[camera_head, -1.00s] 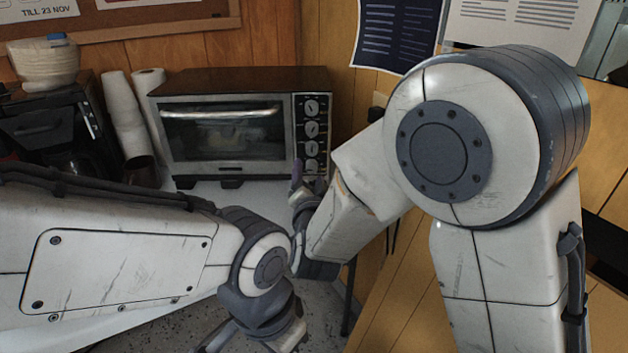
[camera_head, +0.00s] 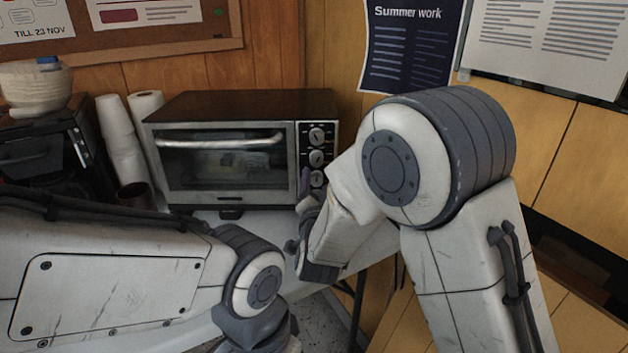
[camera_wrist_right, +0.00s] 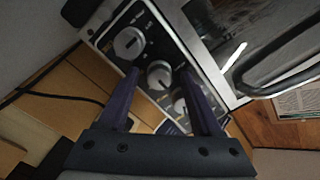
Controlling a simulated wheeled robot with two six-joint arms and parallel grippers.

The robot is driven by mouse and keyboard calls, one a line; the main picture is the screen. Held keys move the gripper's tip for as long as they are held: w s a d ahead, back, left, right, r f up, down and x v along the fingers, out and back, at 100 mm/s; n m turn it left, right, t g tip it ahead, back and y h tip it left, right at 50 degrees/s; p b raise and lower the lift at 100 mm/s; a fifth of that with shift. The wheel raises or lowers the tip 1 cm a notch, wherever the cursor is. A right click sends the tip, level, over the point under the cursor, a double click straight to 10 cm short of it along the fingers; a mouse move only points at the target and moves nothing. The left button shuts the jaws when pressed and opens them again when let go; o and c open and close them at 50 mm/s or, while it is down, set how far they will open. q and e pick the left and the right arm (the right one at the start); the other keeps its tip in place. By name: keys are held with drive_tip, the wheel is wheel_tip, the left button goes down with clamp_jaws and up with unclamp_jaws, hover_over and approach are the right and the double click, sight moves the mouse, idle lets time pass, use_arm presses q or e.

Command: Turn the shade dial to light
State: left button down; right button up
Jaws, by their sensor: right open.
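The toaster oven (camera_head: 230,150) stands on the table against the back wall. Its right-hand panel carries a column of round knobs with pale pointers. In the head view the upper knob (camera_head: 317,137) shows clear, and my right gripper (camera_head: 306,181) is low at the panel, hiding its lower part. In the right wrist view, the open purple fingers of my right gripper (camera_wrist_right: 160,76) reach toward the panel, with a middle knob (camera_wrist_right: 159,75) seen between their tips. Contact cannot be told. The label lettering is too small to tell which knob is the shade dial. My left gripper is out of view.
Paper rolls (camera_head: 122,140) and a dark coffee machine (camera_head: 45,150) stand left of the oven. The oven door handle (camera_head: 220,142) juts out beside the panel. A wood-panelled wall with posters (camera_head: 410,45) closes off the right.

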clamp_jaws()
idle(0.3)
drive_tip(key=n+p, duration=0.1)
drive_tip(key=n, duration=0.4)
drive_tip(key=shift+n, duration=0.4)
drive_tip(key=n+p, duration=0.1)
drive_tip(key=n, duration=0.5)
drive_tip(key=shift+f+p, duration=0.1)
drive_tip(key=shift+p, duration=0.2)
unclamp_jaws()
